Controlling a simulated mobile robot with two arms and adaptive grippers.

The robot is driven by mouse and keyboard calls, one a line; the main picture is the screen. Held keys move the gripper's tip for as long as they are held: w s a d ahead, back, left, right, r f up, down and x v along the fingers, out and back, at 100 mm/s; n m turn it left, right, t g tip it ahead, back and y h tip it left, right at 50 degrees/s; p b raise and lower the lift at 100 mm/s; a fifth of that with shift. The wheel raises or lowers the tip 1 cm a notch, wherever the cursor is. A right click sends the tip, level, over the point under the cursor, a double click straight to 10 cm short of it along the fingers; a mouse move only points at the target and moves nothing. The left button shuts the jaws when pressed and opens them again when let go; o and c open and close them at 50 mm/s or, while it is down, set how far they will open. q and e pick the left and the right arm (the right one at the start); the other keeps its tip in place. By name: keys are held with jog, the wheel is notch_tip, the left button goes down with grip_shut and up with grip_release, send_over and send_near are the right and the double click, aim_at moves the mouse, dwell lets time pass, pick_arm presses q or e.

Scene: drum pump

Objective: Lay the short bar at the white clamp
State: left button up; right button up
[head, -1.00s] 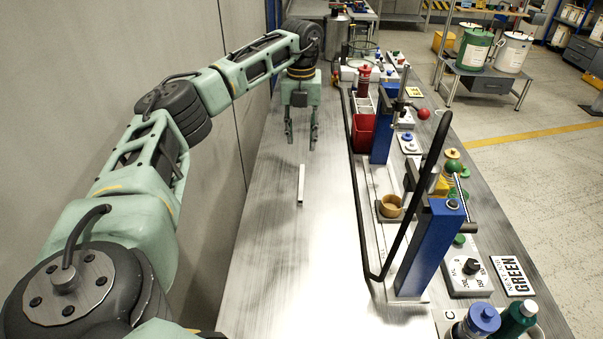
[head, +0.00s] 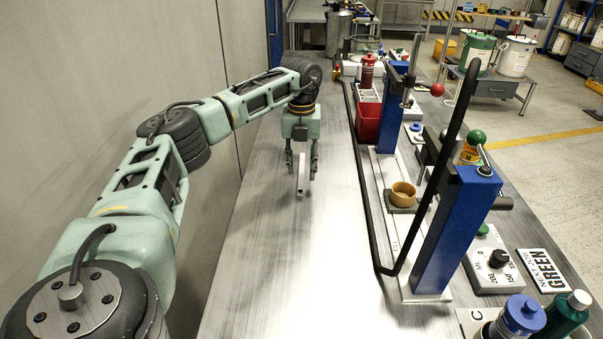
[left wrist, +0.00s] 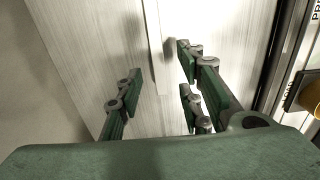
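The short bar (head: 301,181) is a pale, narrow bar lying lengthwise on the grey bench, below my left gripper. It also shows in the left wrist view (left wrist: 154,38), running away from between the fingers. My left gripper (head: 301,172) is open, with one finger on each side of the bar's line in the head view. In the left wrist view its fingers (left wrist: 157,82) are spread and the bar's near end shows between them, with no finger visibly touching it. I cannot pick out the white clamp with certainty. My right gripper is not in view.
Blue posts (head: 455,230) on pale bases stand along the bench's right half, with a black hose (head: 366,215) looping beside them. The bench's left and near part is clear.

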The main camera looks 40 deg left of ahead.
aim_at(301, 178)
pick_arm(q)
jog(key=shift+f, duration=1.95)
grip_shut()
